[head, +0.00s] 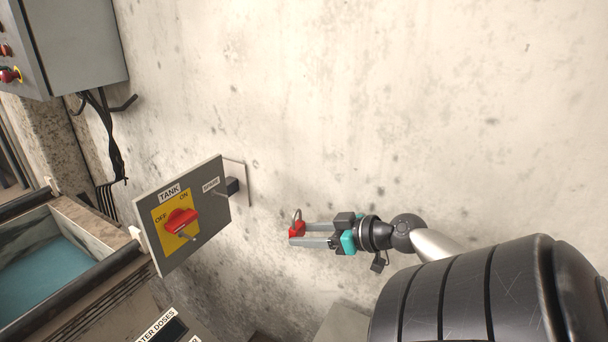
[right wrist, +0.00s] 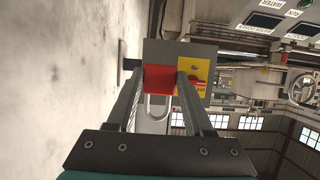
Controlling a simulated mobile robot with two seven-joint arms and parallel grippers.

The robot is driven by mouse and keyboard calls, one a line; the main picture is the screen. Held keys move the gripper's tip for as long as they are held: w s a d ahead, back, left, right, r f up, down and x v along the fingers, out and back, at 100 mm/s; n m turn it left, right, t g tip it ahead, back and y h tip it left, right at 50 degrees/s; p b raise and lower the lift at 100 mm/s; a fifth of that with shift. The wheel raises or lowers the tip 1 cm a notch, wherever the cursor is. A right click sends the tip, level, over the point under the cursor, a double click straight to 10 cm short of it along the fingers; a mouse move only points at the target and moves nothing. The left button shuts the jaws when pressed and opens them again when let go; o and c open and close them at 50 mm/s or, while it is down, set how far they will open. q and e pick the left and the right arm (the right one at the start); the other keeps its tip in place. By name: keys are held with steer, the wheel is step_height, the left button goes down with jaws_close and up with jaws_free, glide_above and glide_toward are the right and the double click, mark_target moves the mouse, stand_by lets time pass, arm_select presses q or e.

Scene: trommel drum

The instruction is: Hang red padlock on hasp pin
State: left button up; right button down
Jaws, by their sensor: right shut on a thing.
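The red padlock (head: 297,230) is held between the fingertips of my right gripper (head: 305,235), with its metal shackle standing up in the head view. My right gripper is shut on the padlock's body, in front of the concrete wall. The padlock also shows in the right wrist view (right wrist: 158,78). The grey TANK panel (head: 215,215) is to the left of the padlock, clear of it. On its yellow plate is a red rotary switch (head: 180,220), with a light metal pin (head: 186,236) at the switch's lower part. My left gripper is not in view.
A grey control box (head: 75,45) with cables hangs at the upper left. A trough (head: 95,240) with teal content lies at the lower left. The wall between panel and gripper is bare.

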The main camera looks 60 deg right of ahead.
steer(key=shift+s, duration=0.45)
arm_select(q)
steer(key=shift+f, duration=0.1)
arm_select(e)
steer(key=shift+s+d, duration=0.15)
steer(key=shift+s, duration=1.3)
steer(key=shift+s+d, duration=0.15)
steer(key=shift+s, duration=1.3)
steer(key=shift+w, duration=0.1)
